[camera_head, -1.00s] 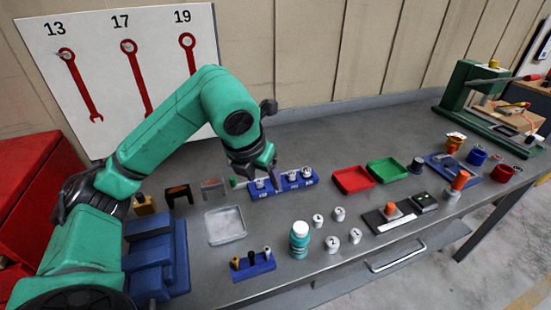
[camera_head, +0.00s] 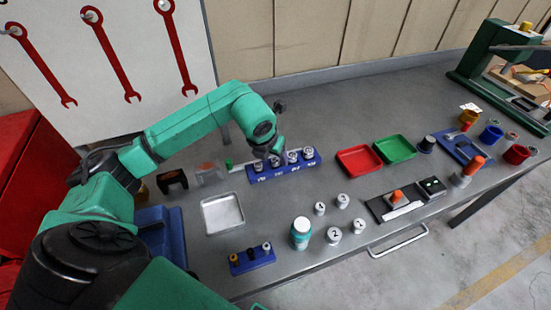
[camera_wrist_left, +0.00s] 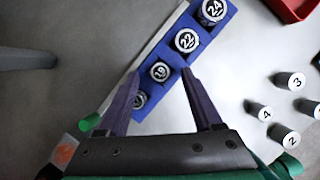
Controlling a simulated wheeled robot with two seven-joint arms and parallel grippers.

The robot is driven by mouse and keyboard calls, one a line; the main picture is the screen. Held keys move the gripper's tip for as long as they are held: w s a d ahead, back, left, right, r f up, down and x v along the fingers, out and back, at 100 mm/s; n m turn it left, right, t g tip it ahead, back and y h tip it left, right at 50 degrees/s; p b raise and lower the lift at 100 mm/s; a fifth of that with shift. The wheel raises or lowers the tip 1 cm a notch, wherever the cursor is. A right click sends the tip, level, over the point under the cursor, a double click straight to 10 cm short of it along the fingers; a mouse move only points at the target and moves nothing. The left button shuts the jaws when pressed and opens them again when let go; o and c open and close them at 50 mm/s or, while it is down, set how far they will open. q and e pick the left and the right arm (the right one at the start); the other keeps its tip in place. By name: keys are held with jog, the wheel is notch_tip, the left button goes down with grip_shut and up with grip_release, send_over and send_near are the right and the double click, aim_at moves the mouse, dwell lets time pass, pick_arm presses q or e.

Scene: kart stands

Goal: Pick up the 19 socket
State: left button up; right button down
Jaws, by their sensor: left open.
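The 19 socket (camera_wrist_left: 160,72) is a silver cylinder with a dark top marked 19. It stands in a blue rack (camera_wrist_left: 213,58) beside sockets marked 22 (camera_wrist_left: 186,40) and 24 (camera_wrist_left: 212,10). A further socket (camera_wrist_left: 139,100) below it is partly hidden by my left finger. My left gripper (camera_wrist_left: 160,76) is open, with its dark fingertips on either side of the 19 socket. I cannot tell whether they touch it. In the head view my left gripper (camera_head: 268,152) is over the left half of the rack (camera_head: 287,173). My right gripper is out of view.
A green-ended rod (camera_wrist_left: 91,122) lies along the rack. A metal tray (camera_head: 222,213), small blue holder (camera_head: 252,261), bottle (camera_head: 301,234) and several numbered white cylinders (camera_head: 333,236) stand in front. Red (camera_head: 358,160) and green (camera_head: 395,149) trays lie to the right.

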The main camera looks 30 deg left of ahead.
pick_arm(q)
jog(key=shift+x, duration=0.9)
grip_shut()
jog(key=shift+r, duration=0.1)
